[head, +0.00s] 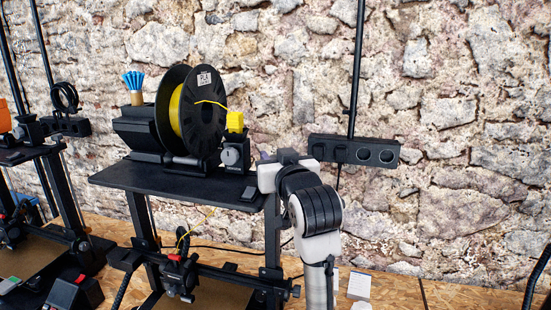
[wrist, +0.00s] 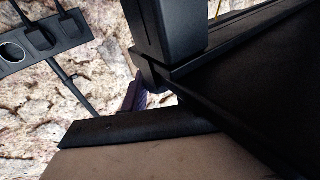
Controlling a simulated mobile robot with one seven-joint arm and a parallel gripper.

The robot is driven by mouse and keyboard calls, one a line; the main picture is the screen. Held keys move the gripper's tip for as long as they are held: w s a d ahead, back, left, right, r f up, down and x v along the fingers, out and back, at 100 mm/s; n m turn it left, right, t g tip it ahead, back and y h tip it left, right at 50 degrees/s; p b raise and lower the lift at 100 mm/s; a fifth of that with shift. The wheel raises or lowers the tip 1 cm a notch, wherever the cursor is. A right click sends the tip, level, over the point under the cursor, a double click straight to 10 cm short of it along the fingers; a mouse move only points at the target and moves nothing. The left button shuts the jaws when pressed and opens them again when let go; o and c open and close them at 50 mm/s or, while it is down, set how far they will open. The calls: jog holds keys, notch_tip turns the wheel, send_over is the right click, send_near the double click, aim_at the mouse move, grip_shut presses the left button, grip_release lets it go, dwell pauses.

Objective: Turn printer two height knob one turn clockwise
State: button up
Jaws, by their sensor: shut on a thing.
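The middle printer has a black top shelf (head: 175,181) in the head view. A small purple ridged piece, which looks like the height knob (head: 265,156), shows in part at the shelf's right end, beside my gripper (head: 285,158). My gripper is shut there, and its white and black wrist mostly hides the fingertips. In the wrist view the purple ridged knob (wrist: 135,93) shows only as a sliver between dark parts. No mark on the knob is visible, so its turn angle cannot be read.
A black spool of yellow filament (head: 202,115) and a grey dial unit (head: 235,155) stand on the shelf. A black strip with sockets (head: 352,151) is on the stone wall to the right. Another printer (head: 30,155) stands at the left. A white card (head: 359,286) lies on the wooden bench.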

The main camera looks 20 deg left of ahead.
jog(key=o, duration=0.9)
jog(key=shift+o, duration=0.2)
jog(key=b+v, duration=0.3)
jog(key=v, duration=1)
jog(key=shift+s+b, duration=0.35)
jog(key=shift+s, duration=0.05)
jog(key=shift+d, duration=0.2)
